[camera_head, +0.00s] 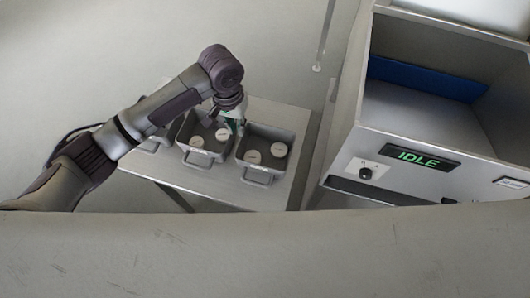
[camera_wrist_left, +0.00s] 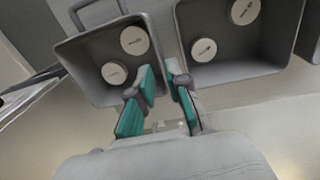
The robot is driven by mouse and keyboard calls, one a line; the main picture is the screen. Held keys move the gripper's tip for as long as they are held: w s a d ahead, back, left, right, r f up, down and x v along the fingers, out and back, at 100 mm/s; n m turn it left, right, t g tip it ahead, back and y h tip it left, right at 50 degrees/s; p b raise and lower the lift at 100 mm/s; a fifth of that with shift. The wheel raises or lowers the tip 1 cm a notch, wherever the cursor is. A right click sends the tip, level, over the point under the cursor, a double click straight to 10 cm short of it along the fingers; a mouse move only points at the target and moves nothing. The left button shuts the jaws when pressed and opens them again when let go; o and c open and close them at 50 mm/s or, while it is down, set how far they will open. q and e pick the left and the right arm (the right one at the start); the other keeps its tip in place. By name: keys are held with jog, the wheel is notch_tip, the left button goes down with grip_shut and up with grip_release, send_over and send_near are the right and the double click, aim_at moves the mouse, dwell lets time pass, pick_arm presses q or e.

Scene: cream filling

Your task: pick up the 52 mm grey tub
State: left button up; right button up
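Several small round tubs with pale, marked lids lie in grey bins; I cannot tell which is the 52 mm grey one. In the head view, the right bin (camera_head: 291,133) holds two, a far tub (camera_head: 279,149) and a near tub (camera_head: 252,156). They also show in the wrist view, the far one (camera_wrist_left: 115,72) and the near one (camera_wrist_left: 134,40). The middle bin holds a right tub (camera_head: 223,134) and a left tub (camera_head: 197,141). My left gripper (camera_wrist_left: 161,75) is open and empty, its teal-padded fingers apart above the gap between these two bins. My right gripper is out of view.
The bins stand on a light table (camera_head: 225,186). A third bin (camera_head: 150,146) at the left is partly hidden by my arm. A large open-topped machine with an IDLE display (camera_head: 422,158) stands to the right, apart from the table.

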aim_at(240, 146)
pick_arm(q)
jog(key=f, duration=0.4)
jog(key=shift+s+d+f+p, duration=0.1)
jog(key=shift+s+f+p, duration=0.2)
jog(key=shift+p, duration=0.1)
jog(key=f, duration=0.3)
jog(key=shift+s+f+p, duration=0.2)
jog(key=shift+s+p, duration=0.15)
jog(key=shift+p, duration=0.05)
jog(key=shift+d+f, duration=0.1)
jog(key=shift+f, duration=0.3)
jog(key=shift+c, duration=0.3)
grip_shut()
